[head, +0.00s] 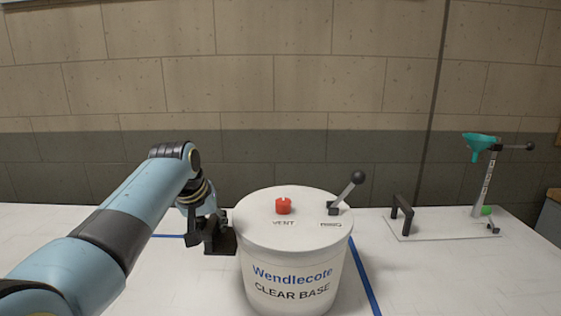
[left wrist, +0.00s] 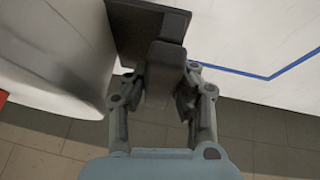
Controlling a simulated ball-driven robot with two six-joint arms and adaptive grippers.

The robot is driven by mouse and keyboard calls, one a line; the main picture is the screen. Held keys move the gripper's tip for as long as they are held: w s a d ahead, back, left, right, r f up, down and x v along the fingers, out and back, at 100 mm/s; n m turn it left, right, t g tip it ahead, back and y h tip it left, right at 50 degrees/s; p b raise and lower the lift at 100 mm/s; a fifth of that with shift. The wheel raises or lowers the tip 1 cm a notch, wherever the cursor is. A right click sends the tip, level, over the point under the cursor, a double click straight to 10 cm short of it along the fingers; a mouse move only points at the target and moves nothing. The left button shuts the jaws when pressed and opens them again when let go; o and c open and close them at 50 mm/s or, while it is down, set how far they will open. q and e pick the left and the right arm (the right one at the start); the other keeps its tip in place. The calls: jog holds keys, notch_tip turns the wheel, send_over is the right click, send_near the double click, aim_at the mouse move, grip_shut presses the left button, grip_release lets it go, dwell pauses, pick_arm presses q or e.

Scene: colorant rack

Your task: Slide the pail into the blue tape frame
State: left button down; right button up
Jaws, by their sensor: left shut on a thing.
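The white pail (head: 296,264) stands upright on the table, marked "Wendlecote CLEAR BASE". Its lid carries a red vent cap (head: 283,206) and a lever with a black knob. My left gripper (head: 208,233) is at the pail's left side, shut on a dark block (left wrist: 163,75) fixed to a black plate (left wrist: 142,25). The plate's edge is close against the pail's wall; contact is unclear. Blue tape (head: 364,280) runs right of the pail, and more shows behind left. The left wrist view shows a tape corner (left wrist: 270,77). The pail hides part of the frame. My right gripper is out of view.
A block wall closes off the back. The table right of the tape is clear at the front.

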pick_arm(q)
jog(key=shift+w+b, duration=1.25)
jog(key=shift+w, duration=0.15)
jog(key=c, duration=1.1)
grip_release()
